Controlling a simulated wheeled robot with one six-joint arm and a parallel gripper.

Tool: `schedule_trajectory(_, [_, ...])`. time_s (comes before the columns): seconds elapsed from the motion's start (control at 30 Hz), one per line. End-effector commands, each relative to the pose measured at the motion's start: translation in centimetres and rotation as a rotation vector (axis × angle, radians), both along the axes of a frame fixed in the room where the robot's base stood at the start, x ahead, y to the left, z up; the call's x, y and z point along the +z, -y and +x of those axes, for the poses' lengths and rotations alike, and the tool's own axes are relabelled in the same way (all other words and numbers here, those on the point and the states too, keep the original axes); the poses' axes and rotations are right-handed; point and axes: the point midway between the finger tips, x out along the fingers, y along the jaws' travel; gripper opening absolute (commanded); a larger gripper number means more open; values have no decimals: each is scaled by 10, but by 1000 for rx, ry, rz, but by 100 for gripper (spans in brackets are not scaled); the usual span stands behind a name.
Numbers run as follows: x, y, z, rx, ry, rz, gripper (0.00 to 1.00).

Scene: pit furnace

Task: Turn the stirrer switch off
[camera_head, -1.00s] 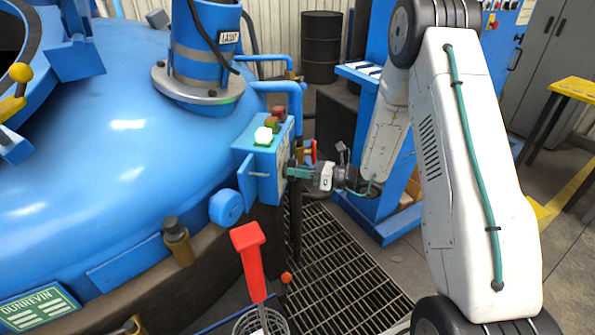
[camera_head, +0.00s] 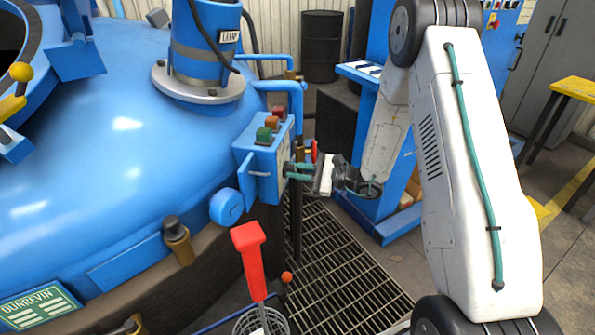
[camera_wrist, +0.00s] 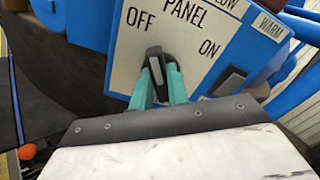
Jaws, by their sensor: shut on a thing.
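The blue control box (camera_head: 262,165) stands on the rim of the big blue vessel. Its white side panel (camera_wrist: 125,60) fills the upper wrist view, lettered OFF on the left and ON on the right. The stirrer switch (camera_wrist: 155,69) is a small dark lever with a grey face, nearer OFF than ON. My gripper (camera_wrist: 157,76) is shut on it, one teal finger on each side. In the head view my gripper (camera_head: 290,170) is against the box's right side, and the switch is hidden there. The green lamp (camera_head: 264,136) on the box is dark.
A red handle (camera_head: 250,260) stands up in front of the box. A red-handled valve (camera_head: 314,152) and blue pipes are close behind my gripper. Metal grating (camera_head: 335,270) covers the floor below. A blue cabinet stands right of the box, behind my arm.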

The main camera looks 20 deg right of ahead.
Motion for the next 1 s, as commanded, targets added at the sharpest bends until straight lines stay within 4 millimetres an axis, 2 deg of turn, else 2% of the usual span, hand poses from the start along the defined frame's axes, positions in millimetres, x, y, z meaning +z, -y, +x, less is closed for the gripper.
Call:
schedule_trajectory(0.4, [-1,0,0,-1,150,-97,0])
schedule_trajectory(0.93, [-1,0,0,-1,170,-111,0])
schedule_trajectory(0.97, [-1,0,0,-1,170,-111,19])
schedule_trajectory(1.0, [-1,0,0,-1,170,-111,30])
